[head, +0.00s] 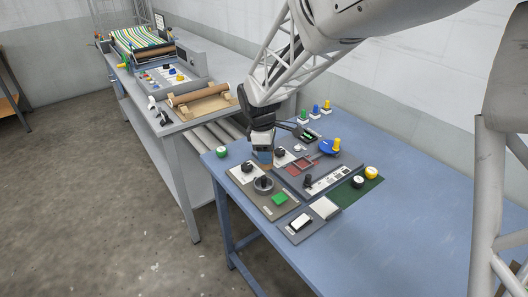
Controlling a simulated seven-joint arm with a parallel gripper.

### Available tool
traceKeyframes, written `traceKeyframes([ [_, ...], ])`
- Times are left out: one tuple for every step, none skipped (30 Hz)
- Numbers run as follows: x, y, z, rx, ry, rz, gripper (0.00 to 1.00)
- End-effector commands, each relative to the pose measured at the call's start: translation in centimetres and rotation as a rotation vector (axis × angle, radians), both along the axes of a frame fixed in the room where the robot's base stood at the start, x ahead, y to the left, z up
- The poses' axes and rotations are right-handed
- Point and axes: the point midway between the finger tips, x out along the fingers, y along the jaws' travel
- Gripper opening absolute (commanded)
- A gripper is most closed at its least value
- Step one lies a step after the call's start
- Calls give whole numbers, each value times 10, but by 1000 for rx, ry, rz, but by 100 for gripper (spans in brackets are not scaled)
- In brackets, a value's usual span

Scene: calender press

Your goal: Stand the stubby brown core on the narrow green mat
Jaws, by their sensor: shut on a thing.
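My gripper (262,155) points down over the left part of the blue table, among the control panels. It is shut on a small brown piece, the stubby brown core (266,165), of which only a little shows below the fingers. I cannot tell whether the core touches the panel beneath. The dark green mat (347,199) lies to the right, beyond the panels. A black-and-white round piece (357,182) and a yellow round piece (371,173) are at its far right part.
Panels with a black knob (263,184), a green button (280,199) and a white rocker switch (300,222) lie near the gripper. A blue-and-yellow piece (329,147) and several small coloured pegs stand farther back. The table's right side is clear.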

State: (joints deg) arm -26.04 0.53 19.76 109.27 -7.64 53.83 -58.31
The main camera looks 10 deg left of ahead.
Motion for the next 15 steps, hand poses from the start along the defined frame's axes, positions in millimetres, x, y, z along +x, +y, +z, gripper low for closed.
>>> traceKeyframes([
  [1,-5,-1,0,0,-10,22],
  [2,-9,-1,0,0,-16,22],
  [3,-14,-2,0,0,-27,22],
  [4,-18,-3,0,0,-36,22],
  [5,-23,-3,0,1,-45,22],
  [7,-30,-4,0,0,-58,22],
  [8,-36,-5,0,1,-71,22],
  [9,-42,-6,0,0,-82,22],
  [10,-50,-8,0,0,-98,22],
  [11,-56,-9,0,1,-111,22],
  [12,-63,-10,0,1,-123,22],
  [13,-72,-11,0,1,-141,22],
  [14,-79,-13,0,1,-155,22],
  [14,-86,-14,0,1,-168,22],
  [15,-95,-15,0,0,-187,22],
])
